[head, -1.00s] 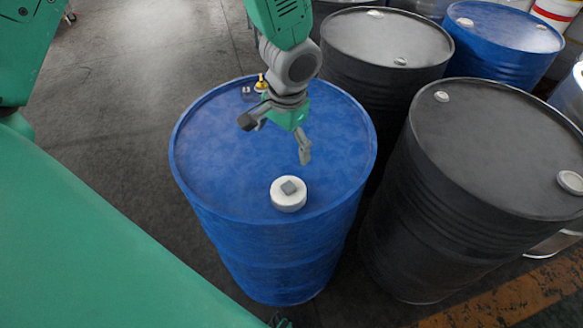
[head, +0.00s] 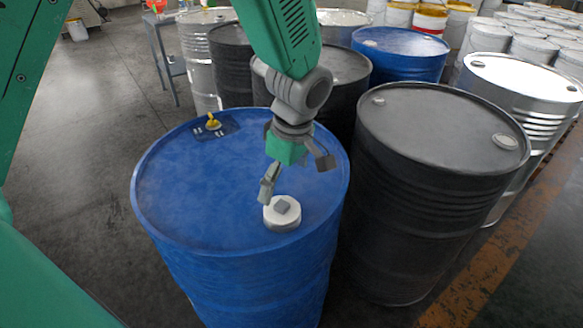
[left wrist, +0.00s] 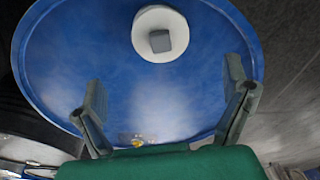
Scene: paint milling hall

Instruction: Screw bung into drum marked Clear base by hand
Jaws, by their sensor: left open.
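A blue drum (head: 190,190) stands upright in front of me; no marking can be read on it. A round white bung with a grey square block on top (head: 282,212) sits at the near right of its lid. It also shows in the left wrist view (left wrist: 160,35); I cannot tell how far it is screwed in. My left gripper (head: 297,174) is open and empty above the lid, just behind the bung and apart from it. Both its fingers (left wrist: 165,80) show in the left wrist view, spread, with the bung beyond their tips. My right gripper is not in view.
A small yellow fitting (head: 213,122) stands on a dark patch at the lid's far edge, with small pale pieces beside it. A black drum (head: 430,130) stands close on the right. Several more drums crowd behind. Open floor (head: 90,150) lies to the left.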

